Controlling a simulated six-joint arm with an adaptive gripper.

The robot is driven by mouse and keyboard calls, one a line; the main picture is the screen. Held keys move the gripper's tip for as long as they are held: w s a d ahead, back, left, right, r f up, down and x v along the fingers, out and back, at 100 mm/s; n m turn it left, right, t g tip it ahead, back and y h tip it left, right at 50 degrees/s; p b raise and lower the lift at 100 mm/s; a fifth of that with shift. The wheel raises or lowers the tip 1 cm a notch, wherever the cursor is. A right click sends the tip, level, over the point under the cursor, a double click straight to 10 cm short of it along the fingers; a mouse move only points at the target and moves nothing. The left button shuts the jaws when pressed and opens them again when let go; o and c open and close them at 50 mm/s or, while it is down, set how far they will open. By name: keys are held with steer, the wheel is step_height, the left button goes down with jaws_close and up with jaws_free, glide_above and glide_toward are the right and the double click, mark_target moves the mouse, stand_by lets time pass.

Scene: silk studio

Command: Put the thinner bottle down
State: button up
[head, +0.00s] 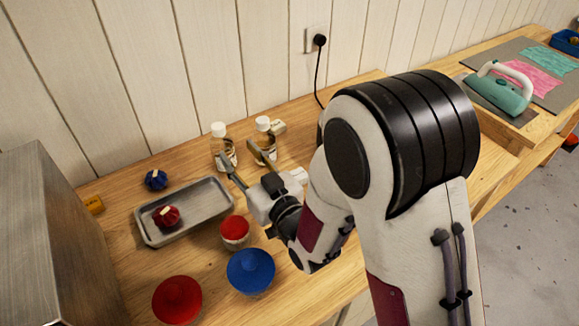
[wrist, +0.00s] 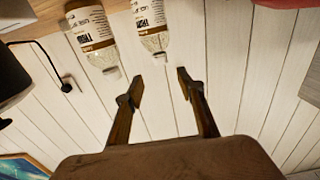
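Two clear bottles with white caps and brown-and-white labels stand upright near the wall. In the head view one is on the left (head: 218,131) and one on the right (head: 263,124). The wrist view is upside down; there the bottle on the right (wrist: 150,20) looks slightly narrower than the one on the left (wrist: 90,25). My gripper (head: 243,158) is open, its fingers apart and partly in front of the bottles. In the wrist view my fingertips (wrist: 161,82) have nothing between them, and the narrower bottle's cap lies just beyond the gap.
A grey tray (head: 205,210) holds a dark red knobbed object (head: 166,216). A blue one (head: 156,180) sits behind it. Red (head: 177,299) and blue (head: 250,271) lidded pots and a small red-topped jar (head: 235,229) stand in front.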

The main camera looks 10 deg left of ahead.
steer(key=w+d+r+m+h, duration=0.1)
steer(key=w+d+r+h, duration=0.15)
steer(key=d, duration=0.35)
steer(key=w+d+r+m+h, duration=0.1)
steer(key=d+r+h, duration=0.15)
steer(key=d, duration=0.35)
steer(key=s+d+r+m+g+h, duration=0.2)
steer(key=s+d+m+h, duration=0.15)
steer(key=d, duration=0.95)
steer(key=s+d+m+g+h, duration=0.1)
steer(key=s+d+g+h, duration=0.1)
steer(key=s+d, duration=0.5)
steer(key=s+d+m+g+h, duration=0.2)
steer(key=s+d, duration=0.4)
steer(key=s, duration=1.1)
steer(key=shift+s+d+g, duration=0.15)
steer(key=shift+d+g, duration=0.2)
steer(key=shift+g, duration=0.25)
steer(key=shift+f+m, duration=0.1)
steer(key=shift+m, duration=0.15)
